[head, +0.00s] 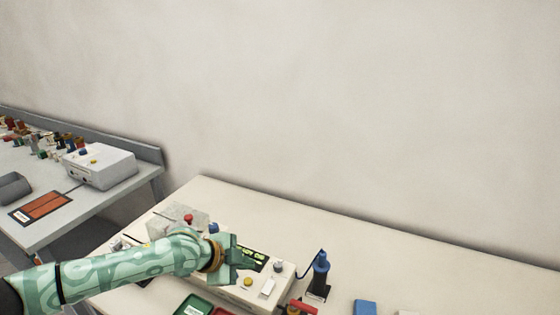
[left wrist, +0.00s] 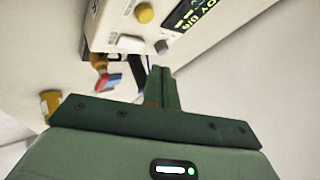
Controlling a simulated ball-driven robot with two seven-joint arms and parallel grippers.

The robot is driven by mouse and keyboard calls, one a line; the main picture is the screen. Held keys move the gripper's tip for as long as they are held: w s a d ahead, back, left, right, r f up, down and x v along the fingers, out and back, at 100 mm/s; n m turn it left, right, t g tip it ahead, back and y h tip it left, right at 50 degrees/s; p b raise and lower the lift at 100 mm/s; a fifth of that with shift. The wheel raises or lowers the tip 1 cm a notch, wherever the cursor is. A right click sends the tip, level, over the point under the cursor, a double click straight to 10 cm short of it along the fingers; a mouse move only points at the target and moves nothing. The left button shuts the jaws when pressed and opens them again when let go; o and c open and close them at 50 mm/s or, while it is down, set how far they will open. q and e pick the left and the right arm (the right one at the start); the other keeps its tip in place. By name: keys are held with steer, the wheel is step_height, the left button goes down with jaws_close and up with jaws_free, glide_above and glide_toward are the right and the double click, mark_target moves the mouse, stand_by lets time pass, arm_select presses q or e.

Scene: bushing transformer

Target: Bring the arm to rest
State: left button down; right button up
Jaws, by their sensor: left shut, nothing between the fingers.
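My left arm (head: 130,268), patterned in green, reaches in from the left in the head view. Its gripper (head: 250,262) is over the front of a cream control box with a lit display (head: 254,254), and hides part of the box. In the left wrist view the dark green fingers (left wrist: 160,84) are together with nothing between them. The box (left wrist: 112,28) lies just beyond them, with a yellow knob (left wrist: 145,13) and a lit display (left wrist: 193,14). I cannot tell whether the fingertips touch it. My right gripper is not in view.
A blue and black tool stands in a holder (head: 319,275) right of the box. Green (head: 192,306) and red trays lie in front. A blue block (head: 365,307) is at the front edge of view. A grey side table (head: 75,208) holds a white device (head: 100,167). The table's back right is clear.

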arm_select(q)
steer(key=s+d+f+h, duration=0.1)
steer(key=s+d+f, duration=0.1)
steer(key=s+d, duration=1)
steer(key=s+a+n+y, duration=0.4)
steer(key=s+a, duration=0.2)
steer(key=a, duration=0.4)
steer(key=s+a+n+y, duration=0.4)
steer(key=s+a, duration=0.1)
steer(key=a, duration=0.5)
steer(key=s+a+n+y, duration=0.35)
steer(key=s+a, duration=0.25)
steer(key=a, duration=0.4)
steer(key=s+d+f+g+h+b, duration=0.1)
steer(key=s+d+f, duration=0.15)
steer(key=f, duration=1.25)
steer(key=s+d+f+g+h+b, duration=0.1)
steer(key=s+d+f+b, duration=0.15)
steer(key=f, duration=1.25)
steer(key=s+f+n+g+h+b, duration=0.1)
steer(key=s+f+n+g, duration=0.2)
steer(key=s+f, duration=1.4)
steer(key=shift+s+a+h, duration=0.35)
steer(key=shift+s+a, duration=0.1)
steer(key=shift+s, duration=0.65)
